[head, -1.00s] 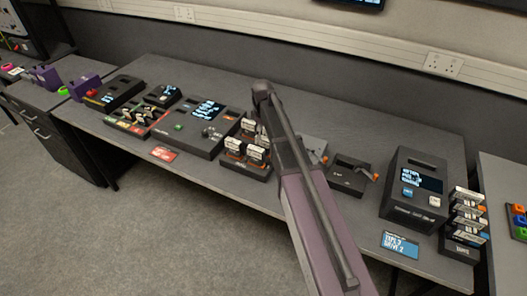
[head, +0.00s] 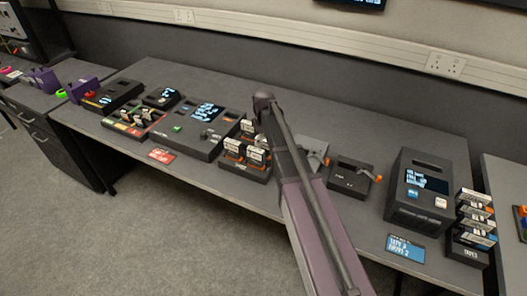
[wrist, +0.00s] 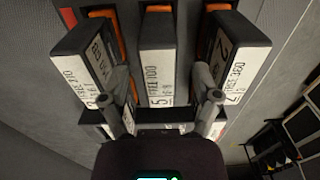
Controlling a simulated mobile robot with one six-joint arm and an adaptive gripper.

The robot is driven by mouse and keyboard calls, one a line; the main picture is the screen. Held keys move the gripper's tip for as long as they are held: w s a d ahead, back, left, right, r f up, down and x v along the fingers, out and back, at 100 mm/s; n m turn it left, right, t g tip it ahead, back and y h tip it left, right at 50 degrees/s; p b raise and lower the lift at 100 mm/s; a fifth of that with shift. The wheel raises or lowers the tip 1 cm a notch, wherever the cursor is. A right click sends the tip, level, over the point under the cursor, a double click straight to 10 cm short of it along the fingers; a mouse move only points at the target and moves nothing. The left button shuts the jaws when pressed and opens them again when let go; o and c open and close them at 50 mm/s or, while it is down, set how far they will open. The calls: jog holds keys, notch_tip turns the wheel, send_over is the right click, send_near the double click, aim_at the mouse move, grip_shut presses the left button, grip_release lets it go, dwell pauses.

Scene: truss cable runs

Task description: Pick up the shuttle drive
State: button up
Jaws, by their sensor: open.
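Several black drives with white labels stand in a rack in the wrist view, with orange parts behind them. The middle drive (wrist: 158,60) reads about "FREE 100". The left drive (wrist: 85,65) and the right drive (wrist: 232,60) flank it. I cannot tell which is named shuttle drive. My gripper (wrist: 162,88) is open, with one finger on each side of the middle drive's lower front; contact is unclear. In the head view the drive rack (head: 244,170) sits at the bench's front edge, and my arm hides the gripper and part of the drives behind.
Left of the rack is a dark console (head: 200,128) with a lit screen. Right of my arm are a small dark box (head: 350,178) with an orange lever, a taller unit (head: 420,190) with a screen, and a drive stack (head: 472,225). The front bench edge holds signs.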

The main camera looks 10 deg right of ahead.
grip_shut()
jog(key=shift+r, duration=0.1)
dwell(0.4)
notch_tip(320, 180, up, 10)
jog(key=p, duration=1)
dwell(0.6)
